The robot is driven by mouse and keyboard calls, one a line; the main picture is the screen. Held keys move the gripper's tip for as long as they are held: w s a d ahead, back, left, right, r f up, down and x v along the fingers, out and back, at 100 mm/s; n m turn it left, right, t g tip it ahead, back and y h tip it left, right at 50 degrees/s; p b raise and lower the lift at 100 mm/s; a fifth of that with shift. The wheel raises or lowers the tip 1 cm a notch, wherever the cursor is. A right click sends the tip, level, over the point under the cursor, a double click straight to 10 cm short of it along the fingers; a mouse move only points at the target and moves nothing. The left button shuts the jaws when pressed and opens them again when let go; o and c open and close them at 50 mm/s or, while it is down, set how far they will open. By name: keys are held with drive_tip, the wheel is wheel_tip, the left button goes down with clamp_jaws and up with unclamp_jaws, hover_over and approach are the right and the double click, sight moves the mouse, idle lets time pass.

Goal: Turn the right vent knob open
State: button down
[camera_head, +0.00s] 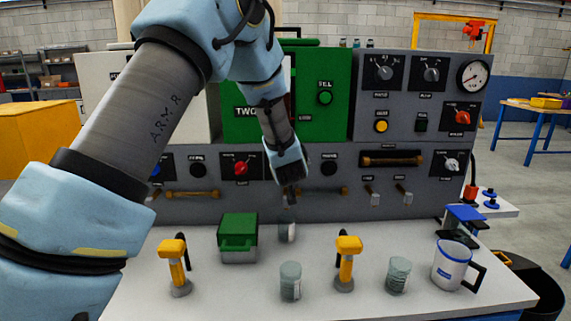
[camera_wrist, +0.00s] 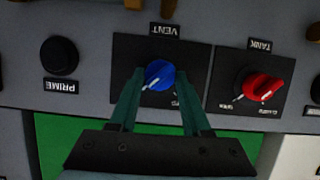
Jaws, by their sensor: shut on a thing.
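The blue vent knob (camera_wrist: 160,76) sits on a dark plate labelled VENT in the wrist view, where the lettering appears upside down. Its white pointer mark slants towards the picture's lower left. My gripper (camera_wrist: 160,73) has its two green fingers on either side of the knob and is shut on it. The position lettering on the plate is partly hidden by the fingers. In the head view my gripper (camera_head: 290,176) is against the grey panel, between a red knob and a black button, and hides this knob.
A red TANK knob (camera_wrist: 262,86) and a black PRIME button (camera_wrist: 59,55) flank the vent plate. Below, the white counter holds a green box (camera_head: 238,238), yellow-handled tools (camera_head: 347,246), jars (camera_head: 397,275) and a mug (camera_head: 451,264). Another blue knob (camera_head: 155,169) is far left.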

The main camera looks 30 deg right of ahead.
idle(0.4)
drive_tip(key=shift+c, duration=1.8)
unclamp_jaws()
drive_tip(key=b+v, duration=0.2)
drive_tip(key=v, duration=0.8)
drive_tip(key=shift+s, duration=0.35)
drive_tip(key=shift+r, duration=0.15)
